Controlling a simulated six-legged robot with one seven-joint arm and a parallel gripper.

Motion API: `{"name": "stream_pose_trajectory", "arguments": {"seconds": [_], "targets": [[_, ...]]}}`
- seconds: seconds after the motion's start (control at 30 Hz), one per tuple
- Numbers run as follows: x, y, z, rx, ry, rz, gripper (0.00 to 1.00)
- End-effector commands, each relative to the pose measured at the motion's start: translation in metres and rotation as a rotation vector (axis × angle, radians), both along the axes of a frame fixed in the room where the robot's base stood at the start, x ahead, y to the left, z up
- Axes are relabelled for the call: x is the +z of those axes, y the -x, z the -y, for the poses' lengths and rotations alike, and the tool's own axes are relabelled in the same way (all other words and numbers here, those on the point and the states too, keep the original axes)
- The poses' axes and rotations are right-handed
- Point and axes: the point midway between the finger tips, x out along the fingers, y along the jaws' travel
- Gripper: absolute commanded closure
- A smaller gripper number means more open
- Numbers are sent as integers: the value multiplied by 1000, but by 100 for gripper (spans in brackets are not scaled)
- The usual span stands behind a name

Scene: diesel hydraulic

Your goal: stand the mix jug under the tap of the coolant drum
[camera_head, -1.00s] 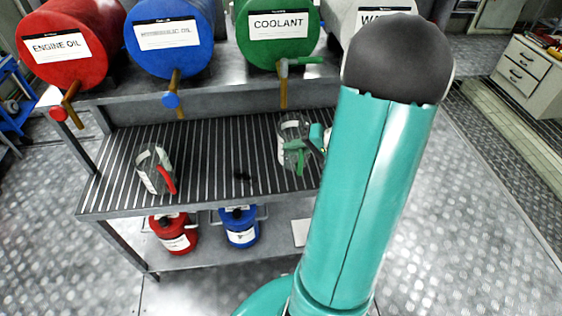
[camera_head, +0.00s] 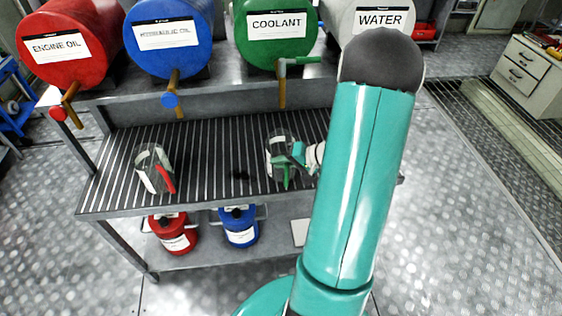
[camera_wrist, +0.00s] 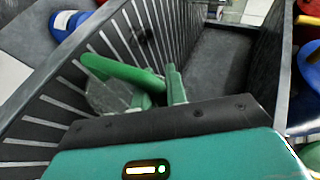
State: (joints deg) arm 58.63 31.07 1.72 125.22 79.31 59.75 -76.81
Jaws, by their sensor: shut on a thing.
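The mix jug (camera_head: 278,150) is clear with a pale label and a green handle. It is upright or nearly so at the slatted rack, below the coolant drum's tap in the head view. I cannot tell whether its base touches the slats. My gripper (camera_head: 299,155) is shut on the green handle from the right. In the wrist view the handle (camera_wrist: 125,73) shows beside a finger, with part of the clear body below it. The green coolant drum (camera_head: 262,48) lies on the upper shelf. Its tap (camera_head: 283,86) has a green lever and a downward brass spout.
A jug with a red handle (camera_head: 150,172) stands left on the slatted rack (camera_head: 215,160). Engine oil (camera_head: 85,60), hydraulic oil (camera_head: 165,55) and water (camera_head: 362,22) drums flank the coolant. Red and blue cans (camera_head: 240,228) stand below.

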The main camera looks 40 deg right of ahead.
Motion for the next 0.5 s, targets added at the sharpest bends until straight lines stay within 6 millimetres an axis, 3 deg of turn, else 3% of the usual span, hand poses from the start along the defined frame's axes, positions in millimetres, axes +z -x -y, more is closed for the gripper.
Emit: {"name": "stream_pose_trajectory", "arguments": {"seconds": [0.03, 0.13, 0.5], "targets": [[-1, 0, 0, 0, 0, 0, 84], [-1, 0, 0, 0, 0, 0, 65], [3, 0, 0, 0, 2, 1, 64]]}}
